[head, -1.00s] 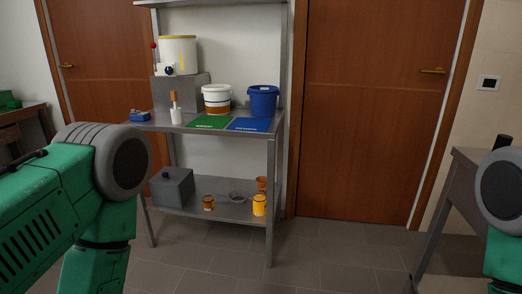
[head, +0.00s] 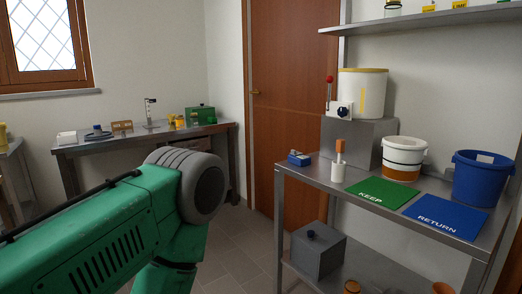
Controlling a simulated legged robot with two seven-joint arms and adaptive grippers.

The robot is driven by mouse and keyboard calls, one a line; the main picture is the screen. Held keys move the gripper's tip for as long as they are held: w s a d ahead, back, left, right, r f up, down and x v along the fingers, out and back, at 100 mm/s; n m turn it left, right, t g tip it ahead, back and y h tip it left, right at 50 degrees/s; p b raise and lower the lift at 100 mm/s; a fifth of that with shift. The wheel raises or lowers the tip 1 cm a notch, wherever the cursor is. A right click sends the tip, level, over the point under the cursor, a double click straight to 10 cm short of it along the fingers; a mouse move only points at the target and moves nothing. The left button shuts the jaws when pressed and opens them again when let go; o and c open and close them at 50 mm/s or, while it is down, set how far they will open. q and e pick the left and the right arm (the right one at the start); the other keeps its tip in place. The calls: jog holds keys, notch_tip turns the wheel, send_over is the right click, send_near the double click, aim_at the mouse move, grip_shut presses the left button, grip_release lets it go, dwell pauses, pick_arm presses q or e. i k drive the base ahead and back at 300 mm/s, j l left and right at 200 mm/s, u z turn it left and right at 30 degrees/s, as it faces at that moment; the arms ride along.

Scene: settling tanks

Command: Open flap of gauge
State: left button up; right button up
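I cannot make out a gauge with a flap for certain. A white tank (head: 362,92) with a yellow rim stands on a grey block on the metal shelf unit at the right. A white fitting with a dark round knob (head: 344,111) and a red-tipped lever (head: 329,88) are at its front left. A small blue device (head: 299,158) lies at the left end of the same tabletop. My green left arm crosses the lower left, short of the shelf unit. Neither gripper is in view.
The shelf top holds a white bucket (head: 403,158), a blue bucket (head: 482,178), a green KEEP mat (head: 383,193) and a blue RETURN mat (head: 445,215). A grey box (head: 318,251) sits below. A bench (head: 140,140) with several items stands at the back left. Floor between is clear.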

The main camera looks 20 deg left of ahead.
aim_at(293, 152)
jog(key=i+j+u, duration=0.2)
jog(key=i+u, duration=0.25)
jog(key=i+j+u, duration=0.1)
jog(key=i+u, duration=0.15)
jog(key=u, duration=0.15)
jog(key=i+u, duration=0.45)
jog(key=i+l+u, duration=0.2)
jog(key=u, duration=0.2)
jog(key=i+j, duration=0.25)
jog(key=i, duration=0.25)
jog(key=i+j, duration=0.25)
jog(key=i, duration=0.25)
